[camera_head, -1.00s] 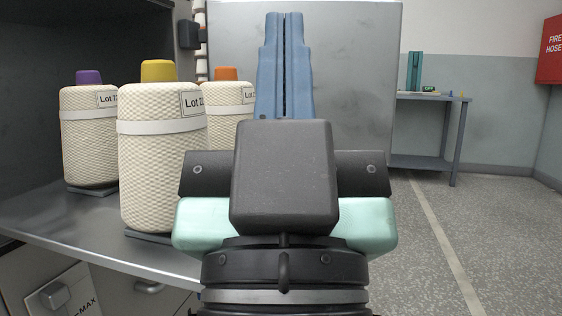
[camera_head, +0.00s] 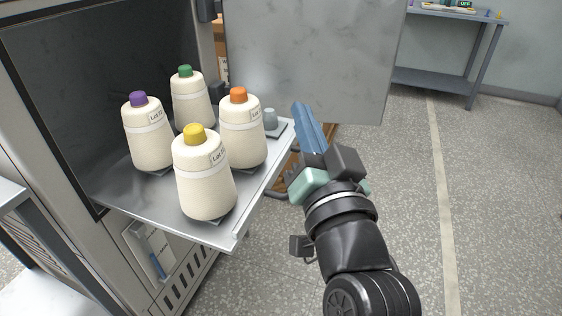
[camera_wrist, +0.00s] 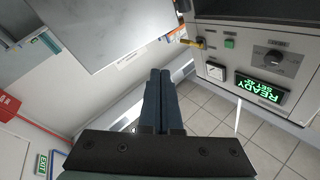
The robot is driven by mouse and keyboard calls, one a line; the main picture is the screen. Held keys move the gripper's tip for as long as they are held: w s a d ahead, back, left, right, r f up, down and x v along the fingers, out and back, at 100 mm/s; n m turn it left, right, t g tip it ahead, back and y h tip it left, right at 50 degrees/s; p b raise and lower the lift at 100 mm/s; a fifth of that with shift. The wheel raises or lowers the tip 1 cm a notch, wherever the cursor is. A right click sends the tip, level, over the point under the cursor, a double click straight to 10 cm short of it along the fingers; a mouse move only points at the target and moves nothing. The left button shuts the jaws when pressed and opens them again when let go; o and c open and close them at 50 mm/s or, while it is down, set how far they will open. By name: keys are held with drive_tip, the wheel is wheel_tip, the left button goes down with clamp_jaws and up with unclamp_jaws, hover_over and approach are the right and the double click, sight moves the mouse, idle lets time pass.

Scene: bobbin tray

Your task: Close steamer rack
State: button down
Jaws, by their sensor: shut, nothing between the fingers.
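The steamer rack (camera_head: 150,207) is a grey metal tray pulled out of the dark steamer chamber (camera_head: 75,60). On it stand several cream yarn bobbins, upright: one with a yellow cap (camera_head: 205,180), one with an orange cap (camera_head: 243,135), one with a purple cap (camera_head: 149,135) and one with a green cap (camera_head: 190,100). My gripper (camera_head: 300,106), with blue fingers, is shut and empty to the right of the rack's front edge, apart from the bobbins. Its closed fingers also show in the wrist view (camera_wrist: 161,75).
The steamer door (camera_head: 305,60) stands open behind my gripper. A small grey peg (camera_head: 270,119) sits at the rack's back right corner. A control panel with a green READY display (camera_wrist: 262,87) shows in the wrist view. A side table (camera_head: 455,14) is far right. The floor at right is clear.

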drive_tip(key=s+d+f+m+g+y+p, duration=0.25)
drive_tip(key=s+f+m, duration=0.2)
drive_tip(key=f, duration=0.55)
drive_tip(key=s+d+f+m+g+y+p, duration=0.1)
drive_tip(key=s+f+m+p, duration=0.2)
drive_tip(key=f+m, duration=0.55)
drive_tip(key=n+b, duration=0.1)
drive_tip(key=n, duration=0.2)
approach(261, 198)
drive_tip(key=w+d, duration=0.1)
drive_tip(key=w, duration=0.3)
drive_tip(key=shift+w+a, duration=0.25)
drive_tip(key=shift+a, duration=0.25)
drive_tip(key=shift+w+a, duration=0.2)
drive_tip(key=shift+a, duration=0.35)
drive_tip(key=shift+w+a, duration=0.25)
drive_tip(key=shift+a, duration=0.45)
drive_tip(key=shift+a, duration=0.1)
